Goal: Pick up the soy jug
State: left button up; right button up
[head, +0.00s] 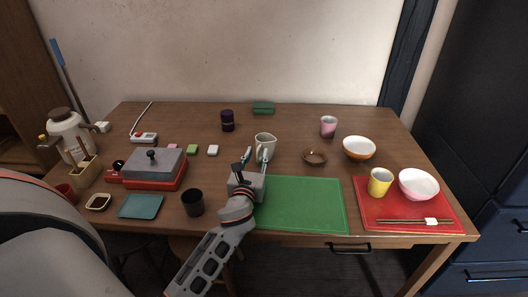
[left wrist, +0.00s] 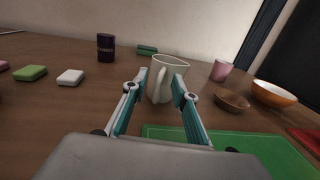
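The soy jug looks to be the cream jug (head: 265,143) standing upright on the wooden table, just beyond the green mat (head: 300,205). It also shows in the left wrist view (left wrist: 171,78), its handle facing my gripper. My left gripper (head: 256,159) is open, its two fingers pointing at the jug. In the left wrist view the fingertips (left wrist: 160,82) lie to either side of the jug's handle in the picture; I cannot tell whether they touch it. My right gripper does not show in either view.
A brown dish (head: 314,157) and an orange bowl (head: 359,148) stand to the right. A dark can (head: 227,121) and a white block (head: 213,150) stand to the left. A black cup (head: 193,203) is near the front edge. A red mat (head: 440,212) carries a yellow cup (head: 380,182).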

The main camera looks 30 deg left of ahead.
pick_arm(q)
jog(key=shift+w, duration=0.1)
grip_shut()
jog(key=shift+r, duration=0.15)
